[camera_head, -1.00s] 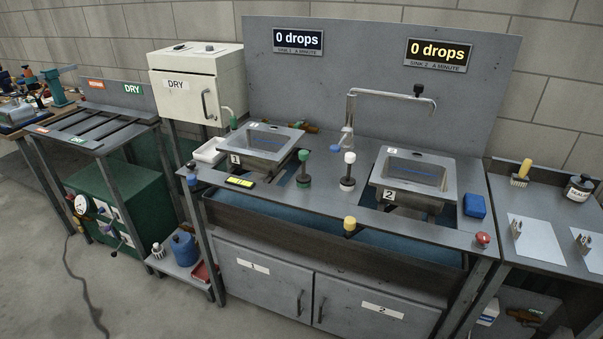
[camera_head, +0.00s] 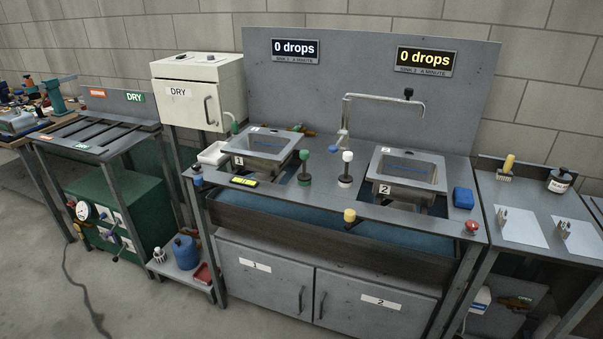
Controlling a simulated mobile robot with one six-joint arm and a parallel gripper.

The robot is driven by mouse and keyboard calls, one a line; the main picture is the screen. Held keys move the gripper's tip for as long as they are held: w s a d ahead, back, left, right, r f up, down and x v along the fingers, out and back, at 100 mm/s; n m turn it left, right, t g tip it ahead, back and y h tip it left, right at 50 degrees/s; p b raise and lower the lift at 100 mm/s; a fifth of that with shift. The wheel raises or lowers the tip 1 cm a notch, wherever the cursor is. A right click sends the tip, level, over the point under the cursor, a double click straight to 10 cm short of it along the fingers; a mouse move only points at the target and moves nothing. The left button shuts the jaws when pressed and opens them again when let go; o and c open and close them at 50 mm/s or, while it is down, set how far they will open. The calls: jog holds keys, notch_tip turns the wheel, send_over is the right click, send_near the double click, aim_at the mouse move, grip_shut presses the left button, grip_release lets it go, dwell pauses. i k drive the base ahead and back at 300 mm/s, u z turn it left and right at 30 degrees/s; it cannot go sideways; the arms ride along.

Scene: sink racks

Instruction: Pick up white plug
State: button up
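A bent faucet pipe (camera_head: 385,99) rises behind the white-topped piece. A yellow knob (camera_head: 350,215) sits at the bench front, a red button (camera_head: 472,227) at the right corner and a blue block (camera_head: 464,197) nearby. Grey floor (camera_head: 140,300) is open at front left.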

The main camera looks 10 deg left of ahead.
aim_at(348, 156)
jog(key=u, duration=0.4)
jog(key=k, duration=0.35)
jog(key=u, duration=1.75)
jog(key=k, duration=0.65)
jog(key=z, duration=0.55)
jog(key=i, duration=1.45)
jog(key=u, duration=0.1)
